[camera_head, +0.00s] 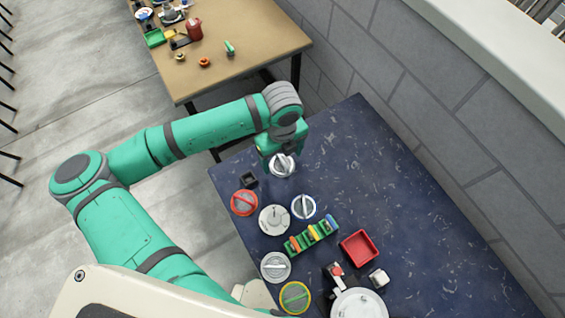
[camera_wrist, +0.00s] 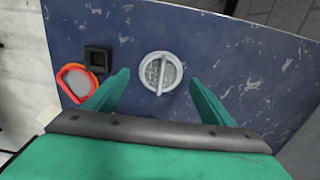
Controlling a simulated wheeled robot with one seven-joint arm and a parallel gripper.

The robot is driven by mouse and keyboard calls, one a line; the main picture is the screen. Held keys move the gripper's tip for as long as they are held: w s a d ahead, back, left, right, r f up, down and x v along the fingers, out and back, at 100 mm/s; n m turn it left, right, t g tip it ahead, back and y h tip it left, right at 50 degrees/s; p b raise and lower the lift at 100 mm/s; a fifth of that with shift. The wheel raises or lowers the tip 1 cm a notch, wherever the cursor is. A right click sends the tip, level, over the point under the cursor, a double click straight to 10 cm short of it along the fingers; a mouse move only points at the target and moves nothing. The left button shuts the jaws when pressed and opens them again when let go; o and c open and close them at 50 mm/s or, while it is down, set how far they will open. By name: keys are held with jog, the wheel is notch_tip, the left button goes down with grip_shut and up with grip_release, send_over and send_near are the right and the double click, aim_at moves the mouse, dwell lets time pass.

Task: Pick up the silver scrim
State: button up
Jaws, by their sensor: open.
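A silver round scrim (camera_head: 283,168) with a raised bar across its middle lies on the dark blue table, partly hidden by my gripper (camera_head: 279,156) in the head view. In the wrist view the scrim (camera_wrist: 160,72) lies flat, its bar running nearly straight up and down in the picture. My gripper (camera_wrist: 160,78) is open, one green finger to each side of the scrim. A gap shows between each finger and the rim. The fingers' height above the table is hard to tell.
A small black square holder (camera_head: 249,180) and a red-rimmed disc (camera_head: 244,203) lie close by. A blue-rimmed disc (camera_head: 303,207), a pale grey disc (camera_head: 274,220), a green rack (camera_head: 311,237) and a red tray (camera_head: 359,249) lie nearer. The table's right side is clear.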

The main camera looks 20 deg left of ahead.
jog(key=shift+w+f, duration=0.1)
jog(key=shift+f, duration=0.95)
jog(key=c, duration=1.2)
jog(key=shift+r, duration=0.2)
